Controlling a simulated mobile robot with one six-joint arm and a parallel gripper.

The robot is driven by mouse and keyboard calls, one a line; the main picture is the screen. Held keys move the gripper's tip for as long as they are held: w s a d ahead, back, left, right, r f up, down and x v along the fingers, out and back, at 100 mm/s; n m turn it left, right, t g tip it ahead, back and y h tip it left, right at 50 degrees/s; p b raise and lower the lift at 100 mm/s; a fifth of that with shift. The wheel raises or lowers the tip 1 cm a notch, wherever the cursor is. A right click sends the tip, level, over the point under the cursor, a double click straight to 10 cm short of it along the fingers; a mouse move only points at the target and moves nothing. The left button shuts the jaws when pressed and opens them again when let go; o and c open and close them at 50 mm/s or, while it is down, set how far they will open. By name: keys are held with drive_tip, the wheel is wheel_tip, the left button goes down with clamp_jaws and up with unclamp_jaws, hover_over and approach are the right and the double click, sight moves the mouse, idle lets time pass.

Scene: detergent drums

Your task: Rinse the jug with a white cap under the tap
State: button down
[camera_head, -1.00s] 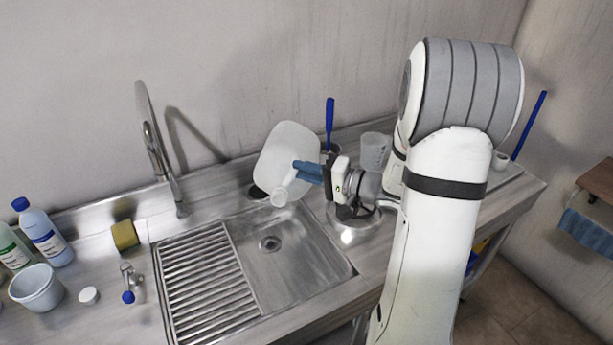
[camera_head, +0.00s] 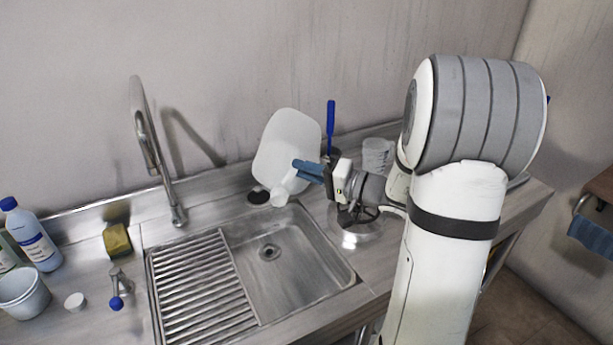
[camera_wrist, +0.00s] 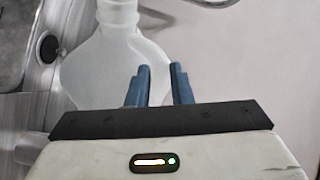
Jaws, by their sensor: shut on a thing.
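My gripper (camera_head: 312,172) is shut on the translucent white jug (camera_head: 287,142) and holds it at the back edge of the sink. The jug is turned neck-down, its mouth end (camera_head: 280,196) low and a little to the left. In the wrist view the jug (camera_wrist: 105,75) lies beyond my blue fingers (camera_wrist: 160,85), its neck at the top edge. I cannot tell whether a cap is on the mouth. The tall curved tap (camera_head: 150,150) stands left of the jug, apart from it. No water shows.
The steel sink (camera_head: 310,245) has a ribbed drainer on its left. A white disc (camera_head: 75,302), a small blue-knobbed tap (camera_head: 118,285), a sponge (camera_head: 117,240), a bucket (camera_head: 22,292) and bottles (camera_head: 32,235) stand left. A blue-handled brush (camera_head: 330,125) and clear cup (camera_head: 376,155) stand behind my gripper.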

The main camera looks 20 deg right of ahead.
drive_tip(key=shift+f+n+t+y+b, duration=0.1)
drive_tip(key=shift+n+y+b, duration=0.25)
drive_tip(key=shift+n+b, duration=1.7)
drive_tip(key=shift+t+y+b, duration=0.1)
drive_tip(key=shift+y+b, duration=0.3)
drive_tip(key=shift+b, duration=3.5)
drive_tip(key=shift+f+n+t+y+b, duration=0.1)
drive_tip(key=shift+n+y+b, duration=0.25)
drive_tip(key=shift+n+b, duration=1.7)
drive_tip(key=shift+n+g+y+b, duration=0.4)
drive_tip(key=shift+n+y+b, duration=0.4)
drive_tip(key=shift+b, duration=4.5)
drive_tip(key=shift+r+n+b, duration=0.2)
drive_tip(key=shift+n+b, duration=0.1)
drive_tip(key=shift+b, duration=0.25)
